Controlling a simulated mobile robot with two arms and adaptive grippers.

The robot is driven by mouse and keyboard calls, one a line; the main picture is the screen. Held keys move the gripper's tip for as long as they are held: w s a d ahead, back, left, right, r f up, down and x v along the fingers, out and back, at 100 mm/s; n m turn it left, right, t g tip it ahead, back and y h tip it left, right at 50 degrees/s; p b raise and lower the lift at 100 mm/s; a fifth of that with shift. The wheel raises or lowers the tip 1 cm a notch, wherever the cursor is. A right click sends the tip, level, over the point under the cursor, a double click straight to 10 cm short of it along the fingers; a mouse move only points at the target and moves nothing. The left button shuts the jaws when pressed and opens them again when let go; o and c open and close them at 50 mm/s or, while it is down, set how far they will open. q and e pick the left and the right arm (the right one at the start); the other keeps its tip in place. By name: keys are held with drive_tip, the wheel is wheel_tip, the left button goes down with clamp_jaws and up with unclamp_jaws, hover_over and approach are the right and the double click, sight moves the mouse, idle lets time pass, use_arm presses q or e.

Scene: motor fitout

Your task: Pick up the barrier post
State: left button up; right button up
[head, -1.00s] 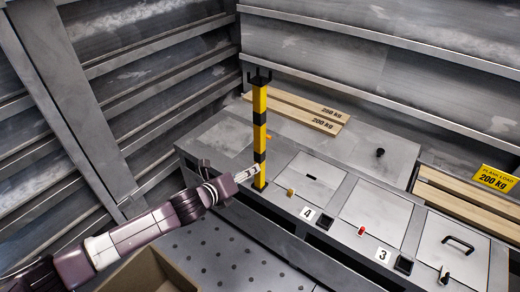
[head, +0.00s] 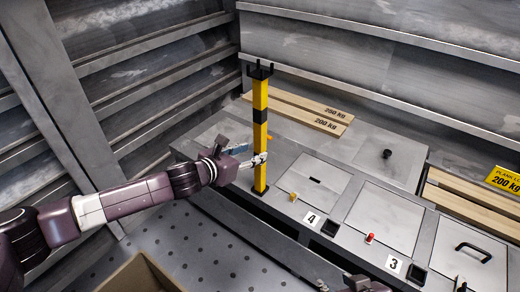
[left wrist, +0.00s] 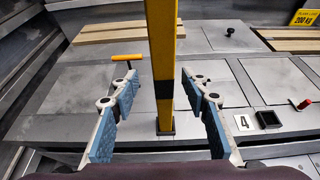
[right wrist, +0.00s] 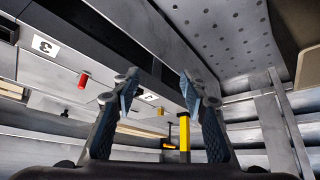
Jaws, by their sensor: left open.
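The barrier post (head: 260,136) is yellow with black bands and a forked black top. It stands upright on the grey bench at its left end. It also shows in the left wrist view (left wrist: 163,50) and small in the right wrist view (right wrist: 184,138). My left gripper (head: 254,160) is at the lower part of the post. In the left wrist view its open fingers (left wrist: 160,82) lie to either side of the post, with a gap visible on both sides. My right gripper (right wrist: 158,80) is open and empty, away from the post; a part of that arm shows at the head view's bottom edge.
The grey bench (head: 215,139) has flat lids, a black handle (head: 473,251), a red knob (head: 370,238) and a yellow knob (head: 293,197). Wooden planks (head: 300,112) lie behind the post. A cardboard box (head: 140,275) is below.

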sight(257, 152)
use_arm(q)
drive_tip(key=b+x, duration=0.1)
drive_tip(key=x, duration=0.3)
drive_tip(key=shift+s+d+f+b, duration=0.15)
drive_tip(key=shift+d+f+b, duration=0.05)
drive_tip(key=shift+b, duration=0.15)
drive_tip(key=shift+d, duration=0.1)
use_arm(e)
drive_tip(key=w+a+r+t+y, duration=0.1)
drive_tip(key=w+a+r+t, duration=0.2)
drive_tip(key=w+r+t, duration=0.2)
drive_tip(key=w+r, duration=0.2)
drive_tip(key=w, duration=0.1)
drive_tip(key=shift+w, duration=0.15)
use_arm(q)
drive_tip(key=shift+c, duration=0.6)
clamp_jaws()
use_arm(e)
drive_tip(key=shift+f, duration=0.1)
use_arm(q)
drive_tip(key=shift+w+r, duration=0.1)
drive_tip(key=shift+w, duration=0.1)
